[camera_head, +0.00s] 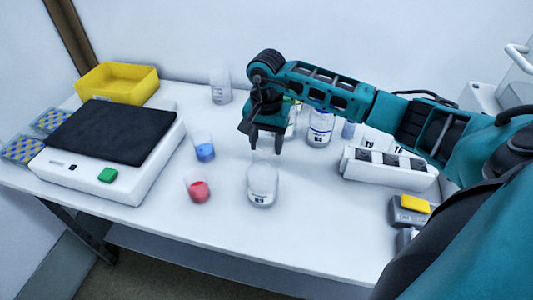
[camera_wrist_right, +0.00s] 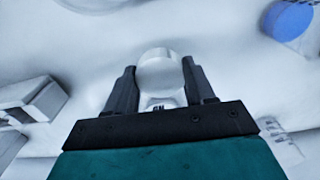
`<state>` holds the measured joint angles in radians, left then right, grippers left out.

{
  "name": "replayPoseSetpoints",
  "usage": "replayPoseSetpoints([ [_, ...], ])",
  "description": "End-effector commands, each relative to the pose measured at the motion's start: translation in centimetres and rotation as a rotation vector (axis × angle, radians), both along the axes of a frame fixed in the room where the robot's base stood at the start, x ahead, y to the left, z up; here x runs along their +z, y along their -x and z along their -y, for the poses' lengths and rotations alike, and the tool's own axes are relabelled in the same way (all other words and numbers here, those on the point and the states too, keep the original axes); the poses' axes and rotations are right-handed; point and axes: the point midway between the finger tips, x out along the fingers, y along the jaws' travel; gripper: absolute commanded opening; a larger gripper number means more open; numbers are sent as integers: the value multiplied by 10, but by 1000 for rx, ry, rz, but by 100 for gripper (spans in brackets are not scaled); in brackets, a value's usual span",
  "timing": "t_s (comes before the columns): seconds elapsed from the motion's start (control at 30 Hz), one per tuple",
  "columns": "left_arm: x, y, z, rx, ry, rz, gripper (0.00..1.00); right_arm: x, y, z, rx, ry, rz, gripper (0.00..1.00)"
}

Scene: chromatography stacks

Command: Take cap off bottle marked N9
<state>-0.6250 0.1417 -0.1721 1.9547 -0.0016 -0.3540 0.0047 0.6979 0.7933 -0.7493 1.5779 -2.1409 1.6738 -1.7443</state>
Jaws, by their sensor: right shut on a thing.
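A clear bottle (camera_head: 262,187) with a white lower part and a small dark label stands at the front middle of the table. The label is too small to read surely in the head view. My right gripper (camera_head: 265,150) points down just above it. In the right wrist view my right gripper (camera_wrist_right: 160,82) is shut on a round white cap (camera_wrist_right: 158,70), with an upside-down N9 label (camera_wrist_right: 158,107) showing beside it. I cannot tell whether the cap touches the bottle neck. My left gripper is not in view.
Beakers with red (camera_head: 198,191) and blue (camera_head: 204,150) contents stand left of the bottle. A scale (camera_head: 105,178) and a yellow bin (camera_head: 118,83) are further left. Another labelled bottle (camera_head: 320,128) stands behind, and a white rack (camera_head: 390,172) lies right. The front table strip is clear.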

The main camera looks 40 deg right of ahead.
Motion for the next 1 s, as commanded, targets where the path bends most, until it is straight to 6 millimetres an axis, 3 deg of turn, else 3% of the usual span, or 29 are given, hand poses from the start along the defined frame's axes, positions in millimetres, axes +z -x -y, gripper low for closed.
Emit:
replayPoseSetpoints([
  [0.3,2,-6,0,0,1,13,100,-40,1,0,-1,-1,-2,17],
  [0.7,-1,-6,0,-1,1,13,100,-47,0,0,0,1,1,17],
  [0.73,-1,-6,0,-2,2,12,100,-47,0,0,0,1,1,55],
  [1.0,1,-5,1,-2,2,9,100,-46,0,0,0,0,0,79],
])
